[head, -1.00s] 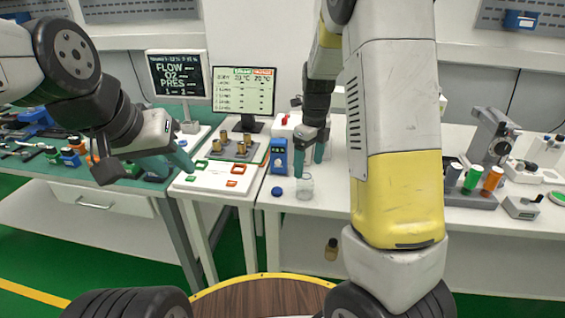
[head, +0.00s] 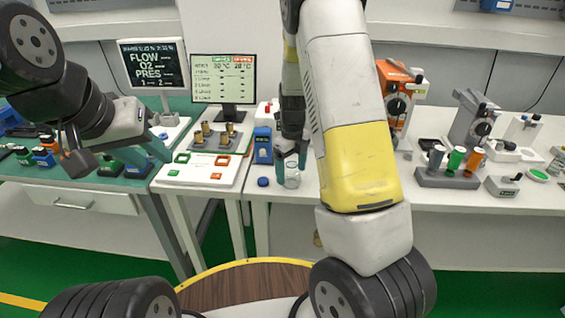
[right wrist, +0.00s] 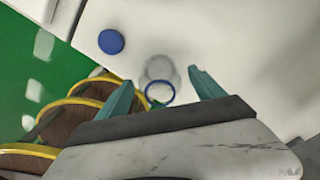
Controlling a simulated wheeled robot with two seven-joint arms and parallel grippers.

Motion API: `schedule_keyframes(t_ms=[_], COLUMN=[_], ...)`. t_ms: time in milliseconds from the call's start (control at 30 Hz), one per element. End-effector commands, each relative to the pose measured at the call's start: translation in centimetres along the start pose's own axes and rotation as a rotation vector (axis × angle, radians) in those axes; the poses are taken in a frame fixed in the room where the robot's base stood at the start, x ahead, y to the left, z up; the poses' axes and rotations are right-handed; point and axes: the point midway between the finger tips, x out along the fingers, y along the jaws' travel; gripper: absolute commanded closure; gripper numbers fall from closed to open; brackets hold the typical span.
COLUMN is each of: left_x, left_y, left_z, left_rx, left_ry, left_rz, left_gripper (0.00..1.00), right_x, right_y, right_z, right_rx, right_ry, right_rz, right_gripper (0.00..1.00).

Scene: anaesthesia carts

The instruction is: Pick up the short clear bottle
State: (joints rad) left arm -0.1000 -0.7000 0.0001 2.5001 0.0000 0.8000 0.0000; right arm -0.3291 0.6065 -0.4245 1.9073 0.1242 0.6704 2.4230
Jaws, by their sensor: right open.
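The short clear bottle (head: 291,175) stands near the front edge of the white table. In the right wrist view the bottle (right wrist: 160,78) is transparent, with a blue ring at one end. My right gripper (head: 291,163) is open and just above the bottle. In the right wrist view the bottle shows between the two teal fingers of the right gripper (right wrist: 161,85), with a gap on each side; how far down the fingers reach is hard to tell. My left gripper (head: 150,152) hangs over the left tables, its opening unclear.
A blue cap (head: 263,182) lies left of the bottle; it also shows in the right wrist view (right wrist: 111,41). A blue box (head: 262,147) stands behind it. A white tray (head: 178,184) is further left. A rack of coloured vials (head: 448,180) and an orange device (head: 398,95) are right.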

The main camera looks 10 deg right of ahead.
Motion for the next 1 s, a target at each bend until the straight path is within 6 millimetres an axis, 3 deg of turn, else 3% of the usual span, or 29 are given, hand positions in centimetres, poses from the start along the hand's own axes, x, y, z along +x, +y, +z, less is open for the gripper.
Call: schedule_keyframes(t_ms=[67, 400, 767, 1000], left_x=[0.0, 0.0, 0.0, 0.0], left_y=[0.0, 0.0, 0.0, 0.0], left_z=[0.0, 0.0, 0.0, 0.0], left_rx=[0.0, 0.0, 0.0, 0.0], left_ry=[0.0, 0.0, 0.0, 0.0], left_rz=[0.0, 0.0, 0.0, 0.0], left_gripper=[0.64, 0.64, 0.64, 0.64], right_x=[0.0, -0.1, -0.5, -3.1], right_y=[0.0, 0.0, 0.0, 0.0], right_z=[0.0, 0.0, 0.1, 0.1], right_rx=[0.0, 0.0, 0.0, -0.001], right_ry=[0.0, 0.0, -0.002, -0.004], right_rz=[0.0, 0.0, -0.001, -0.002], right_gripper=[0.22, 0.89, 0.9, 0.9])
